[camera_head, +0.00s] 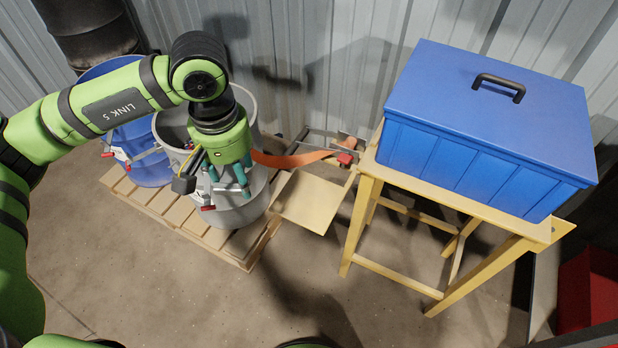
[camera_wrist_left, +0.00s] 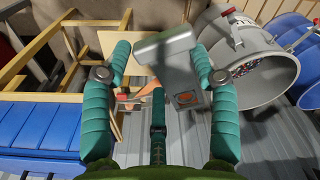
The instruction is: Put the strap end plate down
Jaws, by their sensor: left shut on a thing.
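The strap end plate shows in the left wrist view as a flat grey metal piece (camera_wrist_left: 172,62) with an orange mark at its lower end. It sits tilted between the teal fingers of my left gripper (camera_wrist_left: 160,75), close against the right-hand finger. My left gripper (camera_head: 228,182) is shut on it, in front of and above the grey drum (camera_head: 250,110). In the head view the fingers and drum make the plate hard to pick out. An orange strap (camera_head: 290,159) runs from behind the gripper toward a red fitting (camera_head: 345,159). My right gripper is not in view.
The grey drum and a blue drum (camera_head: 147,150) stand on a wooden pallet (camera_head: 240,250). A tan board (camera_head: 312,202) lies right of the gripper. A yellow stand (camera_head: 395,275) carries a blue lidded box (camera_head: 480,150). The floor in front is clear.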

